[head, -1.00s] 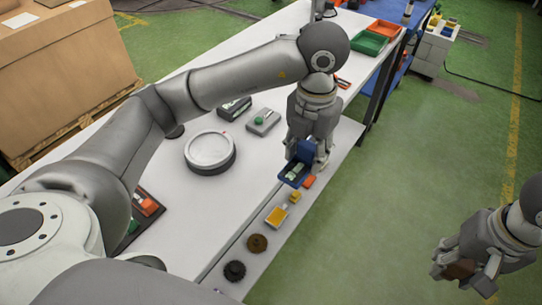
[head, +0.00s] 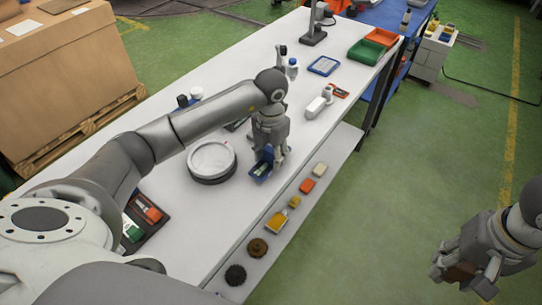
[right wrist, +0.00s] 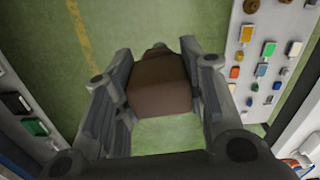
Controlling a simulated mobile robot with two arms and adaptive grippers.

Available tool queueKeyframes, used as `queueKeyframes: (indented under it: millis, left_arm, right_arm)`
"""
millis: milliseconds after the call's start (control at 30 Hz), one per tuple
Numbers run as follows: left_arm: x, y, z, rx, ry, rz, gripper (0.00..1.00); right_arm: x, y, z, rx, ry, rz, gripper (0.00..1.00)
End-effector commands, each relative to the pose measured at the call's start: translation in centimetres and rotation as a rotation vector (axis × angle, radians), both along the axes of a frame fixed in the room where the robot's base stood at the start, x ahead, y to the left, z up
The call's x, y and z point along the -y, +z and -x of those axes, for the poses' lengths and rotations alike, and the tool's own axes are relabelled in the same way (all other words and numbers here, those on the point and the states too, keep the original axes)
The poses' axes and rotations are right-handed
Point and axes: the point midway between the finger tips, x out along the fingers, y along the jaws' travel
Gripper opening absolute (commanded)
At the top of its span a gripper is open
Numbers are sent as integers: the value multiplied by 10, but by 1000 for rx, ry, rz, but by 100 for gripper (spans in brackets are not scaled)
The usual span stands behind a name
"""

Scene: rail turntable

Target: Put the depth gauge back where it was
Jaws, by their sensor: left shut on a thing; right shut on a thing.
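My left gripper (head: 271,150) is shut on a small blue case-like thing (head: 262,166) with a pale and green face. It holds this thing over the white table (head: 225,225), just right of the round turntable (head: 212,157). The fingers partly hide it; I cannot tell whether it touches the table or is the depth gauge. My right gripper (head: 466,272) is shut on a brown block (head: 459,272) over the green floor at the right. The block also fills the space between the fingers in the right wrist view (right wrist: 160,88).
A lower ledge along the table's right side holds a cream block (head: 320,170), an orange block (head: 307,185), yellow pieces (head: 275,222) and dark gears (head: 236,275). A white-grey device (head: 318,104) and a blue tray (head: 324,66) are further back. A dark tray (head: 150,207) lies left.

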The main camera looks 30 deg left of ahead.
Motion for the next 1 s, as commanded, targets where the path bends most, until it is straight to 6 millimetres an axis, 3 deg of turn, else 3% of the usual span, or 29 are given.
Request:
queueKeyframes:
  millis: [100, 500, 533, 700, 1000]
  left_arm:
    - [2, -11, 1, -2, -2, 2, 24]
    - [1, -21, 0, 1, -2, 1, 24]
    - [1, -21, 0, 0, -2, 1, 44]
    - [1, -20, 1, 0, -2, 1, 64]
    - [1, -19, 1, 0, -2, 1, 64]
  right_arm:
    - [0, 11, 0, 1, 0, 0, 6]
    - [0, 6, 0, 1, 0, 0, 6]
    - [0, 6, 0, 1, 0, 0, 6]
    - [0, 8, 0, 1, 0, 0, 6]
    - [0, 8, 0, 1, 0, 0, 6]
